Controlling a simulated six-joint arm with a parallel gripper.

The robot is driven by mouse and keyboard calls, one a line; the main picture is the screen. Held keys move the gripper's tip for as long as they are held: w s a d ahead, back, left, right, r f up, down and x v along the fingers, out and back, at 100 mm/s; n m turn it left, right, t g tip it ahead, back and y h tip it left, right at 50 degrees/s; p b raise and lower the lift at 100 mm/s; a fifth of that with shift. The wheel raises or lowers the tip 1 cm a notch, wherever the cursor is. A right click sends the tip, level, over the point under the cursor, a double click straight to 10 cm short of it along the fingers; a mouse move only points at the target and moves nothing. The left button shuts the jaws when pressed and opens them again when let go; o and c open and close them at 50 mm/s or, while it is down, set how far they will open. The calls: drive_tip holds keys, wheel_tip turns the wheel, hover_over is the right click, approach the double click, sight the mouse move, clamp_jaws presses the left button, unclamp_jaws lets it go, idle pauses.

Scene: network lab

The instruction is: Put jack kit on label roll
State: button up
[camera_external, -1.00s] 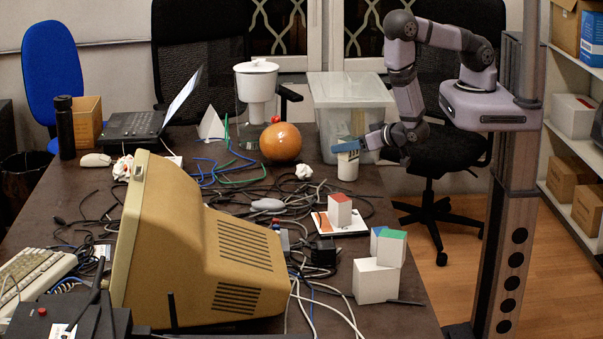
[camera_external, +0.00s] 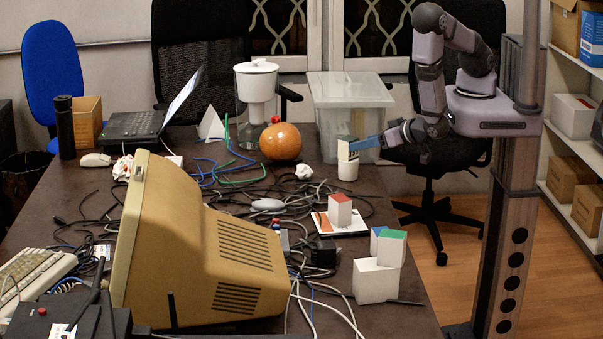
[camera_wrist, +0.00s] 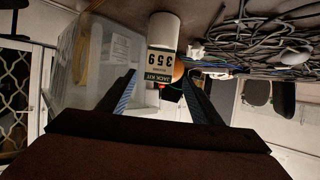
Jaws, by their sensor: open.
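The jack kit (camera_external: 347,149) is a small box with a cream and dark label. It stands upright on top of the white label roll (camera_external: 347,172) at the far right of the table. My gripper (camera_external: 357,146) is at the jack kit's height, just to its right, with blue fingers pointing at it. In the wrist view, which is upside down, the jack kit (camera_wrist: 160,68) reads "JACK KIT 359" and shows between the spread fingertips, with a gap on each side. The label roll (camera_wrist: 163,31) shows above it in the picture. My gripper is open and empty.
A clear plastic bin (camera_external: 350,92) stands just behind the roll. An orange ball (camera_external: 281,142) and tangled cables (camera_external: 310,192) lie to the left. White boxes (camera_external: 376,280) and a box on a card (camera_external: 340,210) stand nearer the front.

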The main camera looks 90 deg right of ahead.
drive_tip(key=w+a+n+g+y, duration=0.25)
drive_tip(key=a+g+y, duration=0.25)
drive_tip(key=a+y, duration=0.55)
drive_tip(key=s+d+r+n+g+h, duration=0.1)
drive_tip(key=s+d+r+n+g, duration=0.3)
drive_tip(key=s+d+r+n, duration=0.2)
drive_tip(key=s+d+r, duration=0.2)
drive_tip(key=s+r, duration=0.2)
drive_tip(key=s, duration=0.1)
drive_tip(key=shift+s+d, duration=0.4)
